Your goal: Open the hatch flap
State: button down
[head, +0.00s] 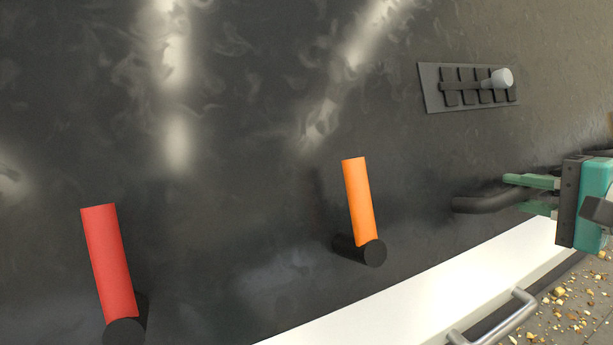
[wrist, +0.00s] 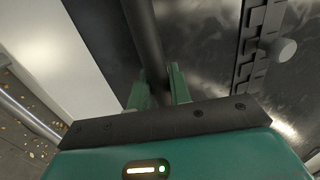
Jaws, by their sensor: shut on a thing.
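My gripper (head: 524,194) is at the right of the head view, with its green fingers on either side of a black bar handle (head: 480,203). In the wrist view the gripper (wrist: 158,82) is shut on this black bar (wrist: 146,35), which runs up and away between the fingers. The bar's curved end stands out along the dark panel (head: 240,140). I cannot tell which edges belong to the hatch flap or whether it has moved; no open gap shows.
A red lever (head: 108,260) and an orange lever (head: 358,200) stick out from the dark panel. A slotted plate with a grey knob (head: 502,78) is above the gripper. A white ledge (head: 420,298) and a metal handle (head: 497,320) lie below; crumbs litter the floor.

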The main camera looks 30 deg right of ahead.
jog(key=s+r, duration=0.4)
jog(key=s, duration=0.2)
jog(key=shift+s+g+h, duration=0.3)
jog(key=shift+g, duration=0.1)
jog(key=shift+d+f, duration=0.1)
jog(key=c, duration=1.3)
grip_release()
jog(key=shift+f, duration=0.1)
jog(key=v, duration=1.3)
jog(key=shift+s, duration=0.4)
